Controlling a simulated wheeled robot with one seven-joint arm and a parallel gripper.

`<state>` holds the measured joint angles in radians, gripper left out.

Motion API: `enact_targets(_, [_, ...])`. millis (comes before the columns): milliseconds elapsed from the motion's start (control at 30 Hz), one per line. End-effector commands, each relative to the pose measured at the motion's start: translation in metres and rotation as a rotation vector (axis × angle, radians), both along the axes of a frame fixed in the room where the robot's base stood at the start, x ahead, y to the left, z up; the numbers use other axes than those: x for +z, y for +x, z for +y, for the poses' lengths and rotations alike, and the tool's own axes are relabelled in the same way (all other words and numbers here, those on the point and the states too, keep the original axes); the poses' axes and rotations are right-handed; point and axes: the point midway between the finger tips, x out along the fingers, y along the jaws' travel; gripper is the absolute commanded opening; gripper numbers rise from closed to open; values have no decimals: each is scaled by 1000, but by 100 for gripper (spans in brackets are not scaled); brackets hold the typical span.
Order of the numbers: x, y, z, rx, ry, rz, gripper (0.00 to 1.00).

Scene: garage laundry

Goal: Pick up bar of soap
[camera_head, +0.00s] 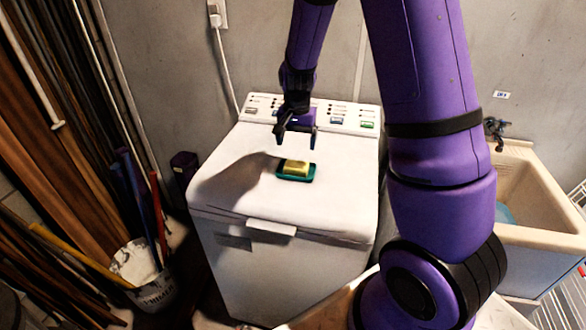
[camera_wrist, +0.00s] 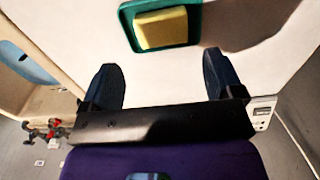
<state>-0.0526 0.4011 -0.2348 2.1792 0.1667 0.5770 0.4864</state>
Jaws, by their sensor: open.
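A yellow bar of soap (camera_head: 296,166) lies in a small green dish (camera_head: 284,174) on top of the white washing machine. In the wrist view the soap (camera_wrist: 161,29) sits inside the green dish (camera_wrist: 193,32) at the top of the picture. My gripper (camera_head: 296,140) is above the machine lid, a little behind and above the soap, with its fingers pointing down. In the wrist view my gripper (camera_wrist: 162,82) has its two fingers spread wide with nothing between them, and the soap is beyond the fingertips.
The white washing machine (camera_head: 235,192) has a bare lid around the dish and a control panel (camera_head: 345,119) at its back. A beige sink (camera_head: 540,190) stands at the right. A bucket (camera_head: 145,285) with poles stands at the left.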

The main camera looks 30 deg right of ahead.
Motion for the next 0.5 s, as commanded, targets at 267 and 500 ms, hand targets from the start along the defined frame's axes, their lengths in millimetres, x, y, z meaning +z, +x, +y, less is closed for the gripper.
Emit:
enact_targets(267, [-39, -1, 0, 0, 0, 3, 86])
enact_targets(500, [-54, 0, 0, 1, 1, 2, 86])
